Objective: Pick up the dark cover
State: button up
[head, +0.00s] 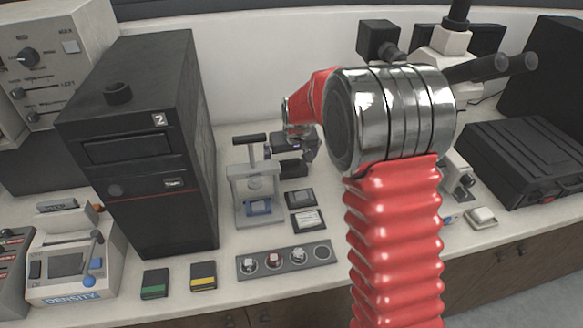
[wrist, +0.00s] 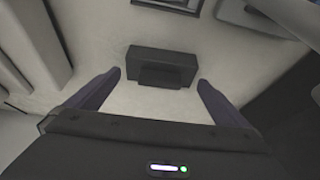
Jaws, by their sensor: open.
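The dark cover (wrist: 161,58) is a dark block with a smaller raised part at its near side, on the pale bench top in the wrist view. It lies ahead of my gripper (wrist: 159,79), roughly centred between the two fingertips. The fingers are apart, with nothing held between them. A visible gap separates each finger from the cover's ends. In the head view the dark cover (head: 291,169) shows partly below my gripper (head: 296,152), which hides some of it. The height of the fingers over the bench is hard to judge.
A small press (head: 254,190) with a blue piece stands left of the gripper. In front are two small dark trays (head: 299,198) and a grey holder (head: 287,261) with round samples. A tall black cabinet (head: 150,150) stands left; a black case (head: 525,158) lies right.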

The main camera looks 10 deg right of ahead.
aim_at(290, 160)
jog(key=shift+w+f, duration=0.3)
jog(key=shift+f, duration=0.3)
jog(key=shift+c, duration=0.5)
jog(key=c, duration=0.8)
jog(key=shift+r, duration=0.15)
notch_tip(290, 160, up, 10)
jog(key=shift+f, duration=0.1)
dwell(0.3)
